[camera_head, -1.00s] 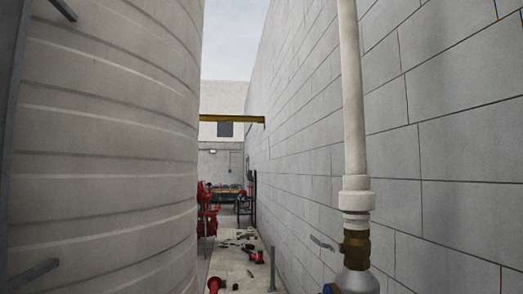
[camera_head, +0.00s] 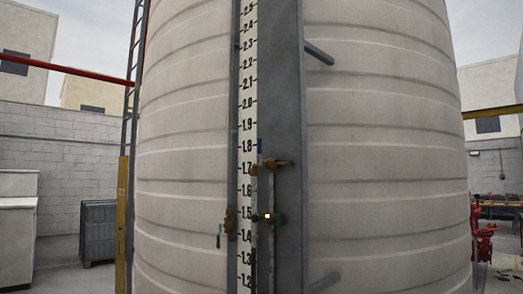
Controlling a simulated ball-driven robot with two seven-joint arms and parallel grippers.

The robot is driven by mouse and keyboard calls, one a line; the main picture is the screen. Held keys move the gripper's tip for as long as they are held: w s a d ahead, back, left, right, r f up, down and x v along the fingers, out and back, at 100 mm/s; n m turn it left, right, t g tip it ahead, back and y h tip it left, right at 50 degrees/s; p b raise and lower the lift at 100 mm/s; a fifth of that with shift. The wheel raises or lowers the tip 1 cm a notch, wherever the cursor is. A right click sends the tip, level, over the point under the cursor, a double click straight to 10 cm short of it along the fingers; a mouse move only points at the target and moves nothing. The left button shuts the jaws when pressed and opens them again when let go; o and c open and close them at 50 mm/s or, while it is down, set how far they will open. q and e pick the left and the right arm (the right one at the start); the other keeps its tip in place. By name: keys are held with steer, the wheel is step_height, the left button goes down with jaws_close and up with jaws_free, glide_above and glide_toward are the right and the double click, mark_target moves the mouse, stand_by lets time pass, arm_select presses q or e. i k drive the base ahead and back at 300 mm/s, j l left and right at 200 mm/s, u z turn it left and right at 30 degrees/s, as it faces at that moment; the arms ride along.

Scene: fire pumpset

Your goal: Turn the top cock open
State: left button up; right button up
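A tall pale ribbed tank (camera_head: 385,150) fills the middle of the head view. A black-and-white level scale (camera_head: 247,110) runs up its front beside a grey vertical channel (camera_head: 288,90). A brass fitting (camera_head: 276,163) sticks out to the right near the 1.7 mark. Below it, near 1.5, is a smaller brass fitting with a green part (camera_head: 282,219) and a small bright square on it. Another brass fitting (camera_head: 230,222) sits left of the scale, with a small lever (camera_head: 219,238) hanging below. The cocks' open or closed states are too small to tell. Neither gripper is in view.
Grey bars (camera_head: 319,53) stick out from the tank right of the channel. A ladder (camera_head: 133,100) and a yellow post (camera_head: 122,215) stand at its left. A red pipe (camera_head: 60,68) crosses at upper left. Red pump equipment (camera_head: 482,232) stands at far right.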

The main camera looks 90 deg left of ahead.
mark_target(259, 141)
steer(key=u, duration=2.4)
steer(key=i+j, duration=0.05)
